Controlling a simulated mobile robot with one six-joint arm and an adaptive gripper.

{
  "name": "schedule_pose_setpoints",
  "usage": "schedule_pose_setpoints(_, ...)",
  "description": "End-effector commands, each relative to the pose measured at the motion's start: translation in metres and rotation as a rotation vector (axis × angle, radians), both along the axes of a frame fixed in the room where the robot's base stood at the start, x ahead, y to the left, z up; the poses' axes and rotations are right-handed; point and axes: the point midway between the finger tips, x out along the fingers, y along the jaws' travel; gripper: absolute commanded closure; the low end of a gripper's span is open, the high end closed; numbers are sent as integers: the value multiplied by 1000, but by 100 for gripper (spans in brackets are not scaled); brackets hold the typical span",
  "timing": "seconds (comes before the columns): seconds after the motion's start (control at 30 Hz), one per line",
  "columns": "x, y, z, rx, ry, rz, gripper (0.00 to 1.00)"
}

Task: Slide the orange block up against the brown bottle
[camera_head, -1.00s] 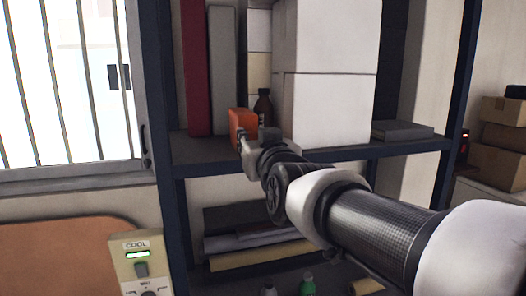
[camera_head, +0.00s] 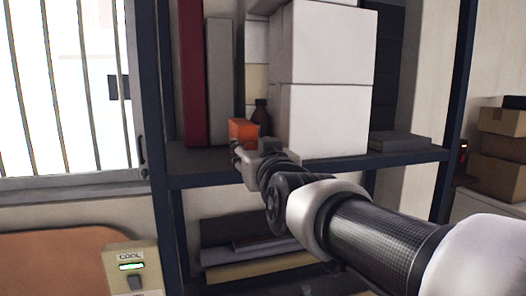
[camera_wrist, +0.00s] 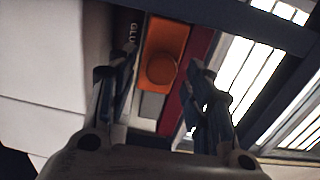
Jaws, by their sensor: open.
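The orange block (camera_head: 243,131) stands on the middle shelf board, left of and slightly in front of the brown bottle (camera_head: 263,116). In the head view it overlaps the bottle's left edge; I cannot tell whether they touch. In the wrist view the block (camera_wrist: 165,40) shows a round orange feature, and a dark strip with white lettering, apparently the bottle (camera_wrist: 130,32), lies left of it. My gripper (camera_head: 240,149) is just in front of the block. Its open fingers (camera_wrist: 162,72) appear on either side of the block in the picture, with nothing held.
White boxes (camera_head: 325,120) are stacked close to the bottle's right. A red binder (camera_head: 191,75) and a grey one (camera_head: 219,85) stand behind on the left. The shelf's dark front edge (camera_head: 400,158) runs below my gripper. A window (camera_head: 65,90) is at left.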

Motion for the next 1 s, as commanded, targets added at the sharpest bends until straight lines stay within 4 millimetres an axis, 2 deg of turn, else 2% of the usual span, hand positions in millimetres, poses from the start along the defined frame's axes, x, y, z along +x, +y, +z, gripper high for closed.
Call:
schedule_pose_setpoints(0.13,-3,-1,0,0,0,0,53)
schedule_pose_setpoints(0.27,-18,-5,1,2,-2,0,53)
schedule_pose_setpoints(0.5,-68,-19,2,2,-4,1,53)
schedule_pose_setpoints(0.7,-101,-28,1,2,-3,1,53)
schedule_pose_setpoints(0.83,-112,-31,1,1,-2,1,53)
schedule_pose_setpoints(1.0,-116,-33,-1,0,1,1,53)
